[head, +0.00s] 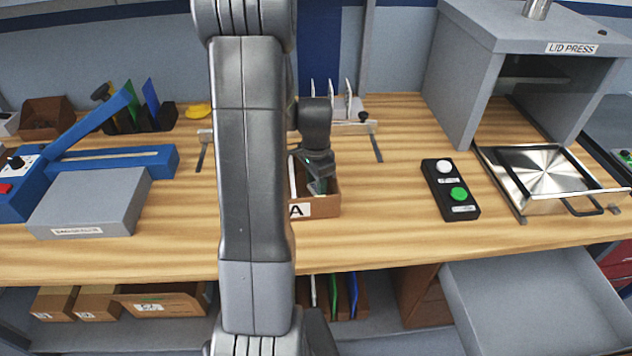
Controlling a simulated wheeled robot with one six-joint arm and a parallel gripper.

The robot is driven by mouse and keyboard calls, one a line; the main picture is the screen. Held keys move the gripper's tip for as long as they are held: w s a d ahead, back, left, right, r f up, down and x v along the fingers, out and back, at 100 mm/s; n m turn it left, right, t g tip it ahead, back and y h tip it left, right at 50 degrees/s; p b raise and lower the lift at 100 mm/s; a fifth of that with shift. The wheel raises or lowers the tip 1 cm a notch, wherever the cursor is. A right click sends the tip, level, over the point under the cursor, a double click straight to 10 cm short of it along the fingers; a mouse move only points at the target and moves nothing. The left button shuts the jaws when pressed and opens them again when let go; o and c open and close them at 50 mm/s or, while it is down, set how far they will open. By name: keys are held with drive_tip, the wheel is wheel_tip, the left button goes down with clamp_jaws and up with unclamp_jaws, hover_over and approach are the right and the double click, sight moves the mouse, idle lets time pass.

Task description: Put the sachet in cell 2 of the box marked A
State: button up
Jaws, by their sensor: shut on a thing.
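A brown box marked A (325,208) stands on the wooden bench, with its white label on the front. My arm covers its left part, so the cell walls cannot be made out clearly. My gripper (319,187) points down into the right part of the box, its fingertips at or below the rim height. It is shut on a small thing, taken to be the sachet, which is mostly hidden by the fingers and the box. I cannot tell which cell is below it.
A rack with upright white plates (348,98) stands behind the box. A black button panel (450,190) and the lid press (530,70) are to the right. A blue sealer with a grey block (90,200) is at the left. Bare bench lies between box and button panel.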

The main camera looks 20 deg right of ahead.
sight(316, 187)
drive_tip(key=shift+f, duration=0.1)
drive_tip(key=shift+f, duration=0.15)
drive_tip(key=o, duration=1)
drive_tip(key=shift+c, duration=0.2)
drive_tip(key=shift+r, duration=0.2)
wheel_tip(316, 187, up, 12)
drive_tip(key=shift+r, duration=0.1)
